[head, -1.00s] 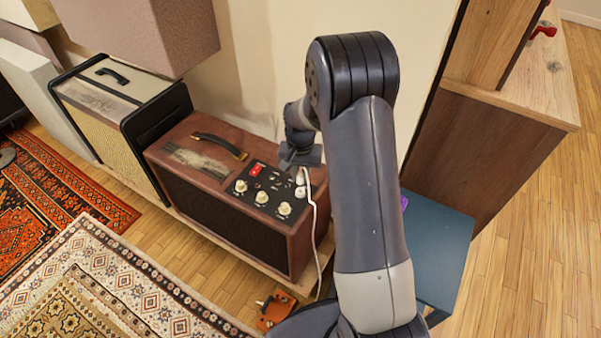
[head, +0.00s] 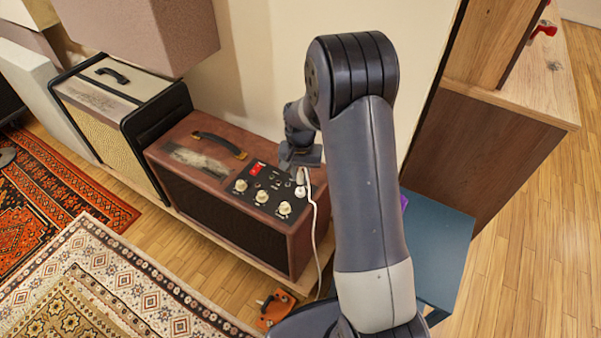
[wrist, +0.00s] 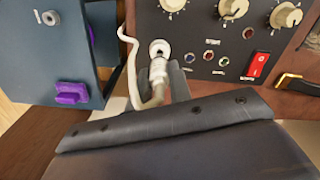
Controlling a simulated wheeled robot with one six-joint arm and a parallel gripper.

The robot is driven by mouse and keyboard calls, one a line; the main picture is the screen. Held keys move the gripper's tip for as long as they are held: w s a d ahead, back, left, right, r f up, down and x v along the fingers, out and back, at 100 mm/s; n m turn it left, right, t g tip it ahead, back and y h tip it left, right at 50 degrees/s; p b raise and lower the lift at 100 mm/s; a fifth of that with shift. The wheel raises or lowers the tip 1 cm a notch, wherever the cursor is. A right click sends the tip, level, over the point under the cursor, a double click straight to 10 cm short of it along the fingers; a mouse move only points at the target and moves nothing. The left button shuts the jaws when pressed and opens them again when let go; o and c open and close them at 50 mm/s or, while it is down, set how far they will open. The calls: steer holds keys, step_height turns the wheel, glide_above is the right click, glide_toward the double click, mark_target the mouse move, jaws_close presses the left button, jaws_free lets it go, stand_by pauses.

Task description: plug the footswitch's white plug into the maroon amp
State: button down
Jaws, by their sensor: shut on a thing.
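The maroon amp (head: 235,220) stands on a low wooden board, with its black control panel (head: 265,190) facing up. My gripper (head: 301,172) is over the panel's right end and is shut on the white plug (wrist: 157,72). In the wrist view, the plug points at a white-ringed round socket (wrist: 159,48) at the panel's edge. Its tip meets or nearly meets that socket; I cannot tell how far in it is. The white cable (head: 315,225) hangs down the amp's right side toward the orange footswitch (head: 274,308) on the floor, partly hidden by my arm.
A cream-and-black amp (head: 115,105) stands left of the maroon amp. A blue box (head: 435,245) with a purple part (wrist: 72,93) is to the right, beside a wooden cabinet (head: 490,150). Cream knobs (wrist: 233,8) and a red switch (wrist: 257,65) rise from the panel near my gripper.

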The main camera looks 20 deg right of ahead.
mark_target(300, 181)
steer(key=shift+f+b, duration=1.05)
steer(key=shift+f, duration=0.6)
stand_by(0.8)
steer(key=c, duration=1.2)
jaws_free()
steer(key=shift+r, duration=0.1)
step_height(300, 181, up, 11)
steer(key=shift+f+p, duration=0.15)
steer(key=shift+p, duration=1)
steer(key=shift+f, duration=0.15)
step_height(300, 181, down, 11)
steer(key=shift+r+b, duration=0.15)
steer(key=shift+b, duration=1.05)
steer(key=shift+r, duration=0.3)
